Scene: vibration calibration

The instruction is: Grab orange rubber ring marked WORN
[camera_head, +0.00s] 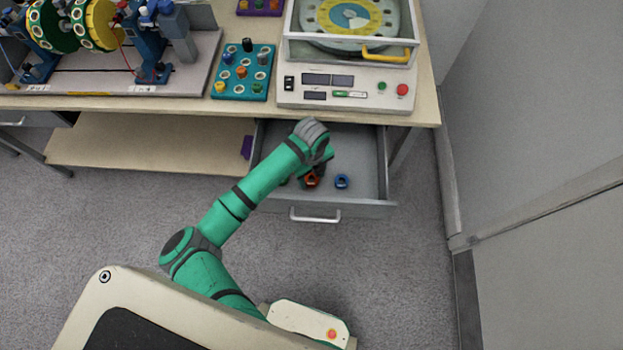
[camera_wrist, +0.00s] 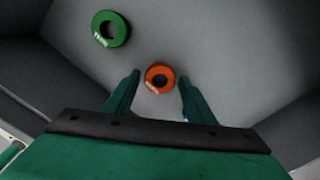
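An orange ring (camera_wrist: 159,77) lies on the grey drawer floor, with a small pale label at its lower left edge that is too small to read. In the head view the orange ring (camera_head: 311,180) shows just below my arm's end, inside the open drawer. My gripper (camera_wrist: 157,82) is open, with one green finger on each side of the ring. The fingers appear apart from the ring; their height above it is hard to tell. In the head view the fingers are mostly hidden by the arm.
A green ring (camera_wrist: 111,29) with a pale label lies beyond the left finger. A blue ring (camera_head: 342,181) lies right of the orange one in the drawer (camera_head: 365,150). The drawer walls surround the rings. The table edge (camera_head: 350,116) overhangs the drawer's back.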

